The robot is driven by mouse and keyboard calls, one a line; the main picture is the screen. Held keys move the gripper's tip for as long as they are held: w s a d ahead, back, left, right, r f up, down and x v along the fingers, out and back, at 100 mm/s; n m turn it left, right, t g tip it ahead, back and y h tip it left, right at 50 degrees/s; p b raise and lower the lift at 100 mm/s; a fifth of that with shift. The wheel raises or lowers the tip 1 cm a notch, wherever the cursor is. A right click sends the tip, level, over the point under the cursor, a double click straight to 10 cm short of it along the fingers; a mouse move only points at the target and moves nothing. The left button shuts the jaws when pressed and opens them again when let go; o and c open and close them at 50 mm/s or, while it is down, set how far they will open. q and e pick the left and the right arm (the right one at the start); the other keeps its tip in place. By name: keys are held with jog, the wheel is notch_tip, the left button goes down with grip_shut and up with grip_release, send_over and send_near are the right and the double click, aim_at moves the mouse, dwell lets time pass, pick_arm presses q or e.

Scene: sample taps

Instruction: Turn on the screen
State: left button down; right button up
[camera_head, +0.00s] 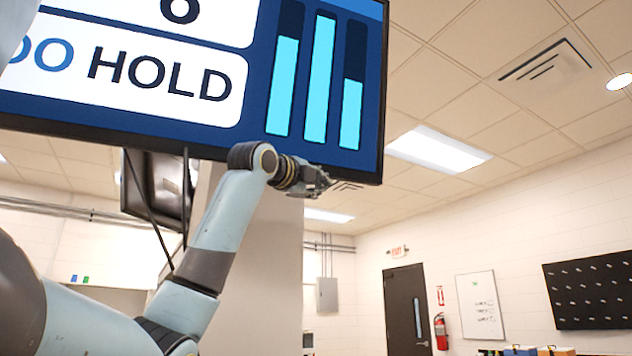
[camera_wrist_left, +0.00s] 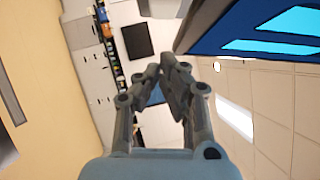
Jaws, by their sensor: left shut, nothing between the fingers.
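The large screen (camera_head: 335,150) hangs at the upper left of the head view. It is lit, with the words "DO HOLD" on a white panel and several cyan bars on dark blue. My left gripper (camera_head: 325,181) is at the screen's lower edge, near its lower right corner; I cannot tell whether it touches. Its fingers are shut and empty, and their tips meet in the left wrist view (camera_wrist_left: 164,72). The screen (camera_wrist_left: 230,30) also shows at the upper right of that view, beside the fingers. No button is visible. My right gripper is not in view.
A dark monitor-like box (camera_head: 155,185) and hanging cables are behind the arm, below the screen. A pale column (camera_head: 270,270) stands behind my forearm. The room to the right of the gripper is open, with a door (camera_head: 407,310) and whiteboard (camera_head: 480,305) far back.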

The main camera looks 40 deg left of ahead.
pick_arm(q)
jog(key=s+d+f+b, duration=0.2)
jog(key=s+d+b, duration=0.2)
jog(key=s, duration=0.4)
jog(key=shift+s+d+f, duration=0.15)
jog(key=shift+d+f, duration=0.1)
jog(key=shift+d, duration=0.35)
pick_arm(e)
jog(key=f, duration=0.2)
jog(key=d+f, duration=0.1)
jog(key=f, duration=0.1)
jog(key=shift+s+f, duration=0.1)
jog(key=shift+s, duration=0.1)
pick_arm(q)
jog(key=shift+s+d, duration=0.1)
jog(key=shift+d, duration=0.05)
jog(key=shift+f, duration=0.1)
